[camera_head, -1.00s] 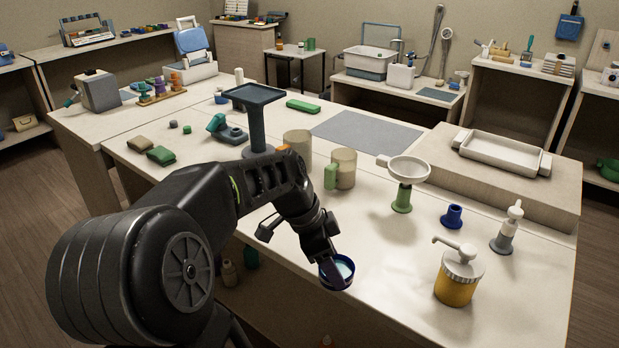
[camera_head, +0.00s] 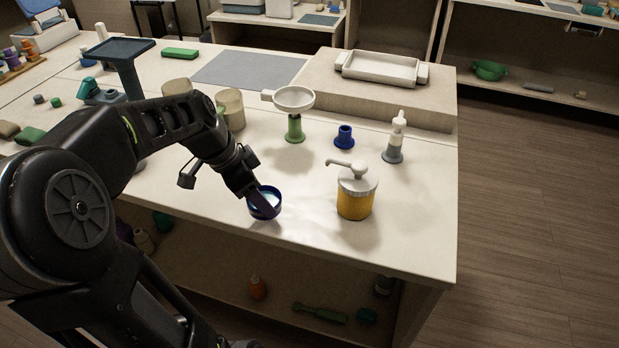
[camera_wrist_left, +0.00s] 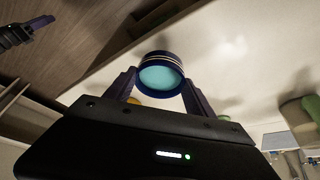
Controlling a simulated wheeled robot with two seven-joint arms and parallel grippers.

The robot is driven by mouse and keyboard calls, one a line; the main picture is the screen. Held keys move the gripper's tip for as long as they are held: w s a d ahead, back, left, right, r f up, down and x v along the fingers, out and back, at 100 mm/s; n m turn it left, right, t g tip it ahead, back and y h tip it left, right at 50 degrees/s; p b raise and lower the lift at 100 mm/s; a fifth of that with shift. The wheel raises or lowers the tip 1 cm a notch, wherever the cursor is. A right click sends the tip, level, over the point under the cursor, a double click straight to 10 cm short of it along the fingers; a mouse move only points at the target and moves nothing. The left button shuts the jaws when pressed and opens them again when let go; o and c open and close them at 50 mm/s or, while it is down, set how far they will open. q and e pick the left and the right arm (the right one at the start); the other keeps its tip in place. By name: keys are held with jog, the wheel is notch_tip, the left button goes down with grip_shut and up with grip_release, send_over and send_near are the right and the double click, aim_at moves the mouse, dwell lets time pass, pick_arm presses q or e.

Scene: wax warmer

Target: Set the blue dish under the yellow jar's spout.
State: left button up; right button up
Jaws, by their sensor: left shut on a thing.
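The blue dish (camera_head: 258,212) has a dark blue rim and a light blue inside. My left gripper (camera_head: 264,203) is shut on it, near the table's front edge. In the left wrist view the dish (camera_wrist_left: 160,76) sits between the two fingers (camera_wrist_left: 160,92). I cannot tell whether it touches the table. The yellow jar (camera_head: 355,203) stands upright to the right of the dish, apart from it. Its white pump spout (camera_head: 338,163) points left, toward the dish's side. What looks like my right gripper (camera_wrist_left: 30,30) shows at the upper left of the wrist view.
A funnel on a green stand (camera_head: 294,128), a small blue cup (camera_head: 344,137) and a white-topped bottle (camera_head: 394,145) stand behind the jar. Two beige jars stand behind my left arm. The tabletop between dish and jar is clear.

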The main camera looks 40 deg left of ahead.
pick_arm(q)
jog(key=w+d+p, duration=0.1)
jog(key=w+d, duration=0.1)
jog(key=w, duration=0.2)
jog(key=w+d+p, duration=0.1)
jog(key=w+d, duration=0.1)
jog(key=w, duration=0.2)
jog(key=w+d+p, duration=0.1)
jog(key=w+d, duration=0.1)
jog(key=w, duration=0.2)
jog(key=shift+w+p, duration=0.15)
jog(key=shift+p, duration=0.25)
notch_tip(320, 180, down, 3)
jog(key=shift+r+p, duration=0.1)
jog(key=shift+p, duration=0.45)
jog(key=shift+f, duration=0.35)
jog(key=shift+f, duration=0.2)
jog(key=o, duration=1.7)
jog(key=shift+r, duration=0.1)
